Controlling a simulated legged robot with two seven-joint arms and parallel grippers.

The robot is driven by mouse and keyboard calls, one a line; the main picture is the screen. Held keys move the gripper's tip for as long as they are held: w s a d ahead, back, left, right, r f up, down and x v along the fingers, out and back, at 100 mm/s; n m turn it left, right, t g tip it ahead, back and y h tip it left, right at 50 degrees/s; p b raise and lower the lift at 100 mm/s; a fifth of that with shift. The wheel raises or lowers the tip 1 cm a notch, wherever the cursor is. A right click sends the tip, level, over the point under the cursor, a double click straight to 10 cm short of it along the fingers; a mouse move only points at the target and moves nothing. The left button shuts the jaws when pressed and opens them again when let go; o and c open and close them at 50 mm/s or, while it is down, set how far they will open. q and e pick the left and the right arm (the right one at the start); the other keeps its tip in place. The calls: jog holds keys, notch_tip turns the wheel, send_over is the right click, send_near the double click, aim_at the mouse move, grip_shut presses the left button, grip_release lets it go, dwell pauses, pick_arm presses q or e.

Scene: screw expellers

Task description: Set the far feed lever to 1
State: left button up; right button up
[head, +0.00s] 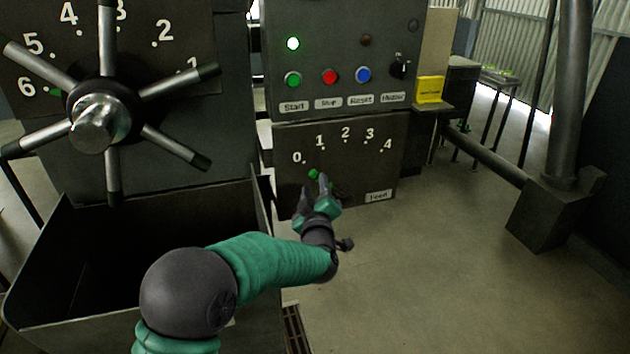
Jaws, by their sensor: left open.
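A dark panel labelled Feed (379,196) carries a scale from 0 to 4 in the head view. A small green mark (314,174) shows below the 0 and 1, just above my gripper. My left gripper (323,186) is in front of this panel, its fingers pointing up, below the 1. It is open. The lever itself is mostly hidden behind my gripper and wrist, so its exact setting and any contact cannot be told. A small black knob (345,244) shows beside my wrist; I cannot tell what it belongs to. My right gripper is not in view.
Above is a panel with green, red and blue buttons (329,77) and a black selector. A large spoked handwheel (98,122) and an open dark bin (40,325) are at left. A thick post (571,90) stands at right. The floor between is clear.

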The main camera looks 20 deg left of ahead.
pick_arm(q)
jog(key=w, duration=0.3)
jog(key=shift+w+d+r, duration=0.1)
jog(key=shift+w+d, duration=0.05)
jog(key=shift+w, duration=0.2)
jog(key=shift+w+d+r, duration=0.1)
jog(key=shift+w+d, duration=0.05)
jog(key=shift+d, duration=0.2)
jog(key=shift+a, duration=0.45)
jog(key=shift+c, duration=0.7)
jog(key=shift+a, duration=0.3)
jog(key=c, duration=0.5)
jog(key=shift+c, duration=1.1)
jog(key=shift+d+f, duration=0.2)
jog(key=shift+d, duration=0.2)
grip_shut()
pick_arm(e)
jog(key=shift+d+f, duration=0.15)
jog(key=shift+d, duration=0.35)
pick_arm(q)
jog(key=shift+a+f, duration=0.1)
jog(key=shift+f, duration=0.05)
